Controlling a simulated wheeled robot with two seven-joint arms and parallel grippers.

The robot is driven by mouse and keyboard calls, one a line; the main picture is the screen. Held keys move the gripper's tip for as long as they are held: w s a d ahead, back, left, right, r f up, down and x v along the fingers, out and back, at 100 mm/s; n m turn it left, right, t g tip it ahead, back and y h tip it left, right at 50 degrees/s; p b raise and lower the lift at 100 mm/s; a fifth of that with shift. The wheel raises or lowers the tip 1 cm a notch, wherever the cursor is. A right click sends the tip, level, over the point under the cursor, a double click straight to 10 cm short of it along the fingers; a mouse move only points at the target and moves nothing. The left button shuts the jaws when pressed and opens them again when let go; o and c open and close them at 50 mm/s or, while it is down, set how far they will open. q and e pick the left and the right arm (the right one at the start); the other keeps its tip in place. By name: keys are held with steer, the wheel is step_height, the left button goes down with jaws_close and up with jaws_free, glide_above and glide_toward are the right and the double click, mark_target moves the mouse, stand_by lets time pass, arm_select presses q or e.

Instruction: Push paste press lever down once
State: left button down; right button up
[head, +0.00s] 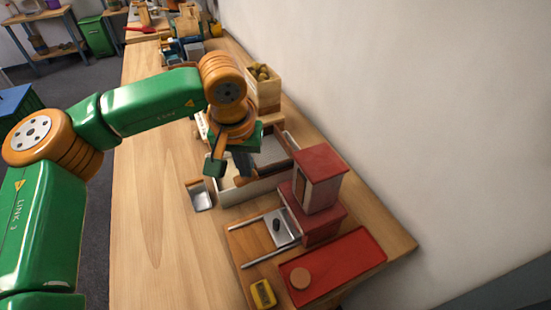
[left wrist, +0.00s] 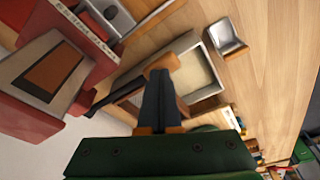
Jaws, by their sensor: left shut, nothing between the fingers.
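The paste press is the red and wood-toned tower (head: 317,178) at the right of the head view. Its red body also fills the upper left of the left wrist view (left wrist: 40,85). A brown bar (head: 262,177), which looks like its lever, reaches left from the tower to my left gripper (head: 243,168). In the left wrist view the bar runs dark from the press to a wooden end by my fingertips (left wrist: 158,74). My left gripper is shut and empty, its fingers pointing down at the bar's end. I cannot tell whether they touch. My right gripper is not in view.
A pale open tray (head: 228,198) lies under the gripper, with a small metal scoop-like dish (head: 201,196) beside it. A box of chestnuts (head: 263,75) stands behind. A red board (head: 335,262) and a yellow device (head: 263,293) lie in front. The table's left side is clear.

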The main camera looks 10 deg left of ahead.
mark_target(244, 179)
arm_select(q)
steer(key=shift+f, duration=0.25)
steer(key=shift+s+b+x, duration=0.2)
steer(key=shift+b+x, duration=0.7)
steer(key=shift+x, duration=0.15)
steer(key=shift+s+a, duration=0.1)
steer(key=shift+a, duration=0.05)
steer(key=shift+f+b, duration=0.4)
steer(key=r+p, duration=0.6)
steer(key=w+r+p, duration=0.1)
steer(key=r+p, duration=0.2)
steer(key=r, duration=0.1)
steer(key=shift+d, duration=0.3)
steer(key=shift+s+f, duration=0.1)
steer(key=shift+f, duration=0.1)
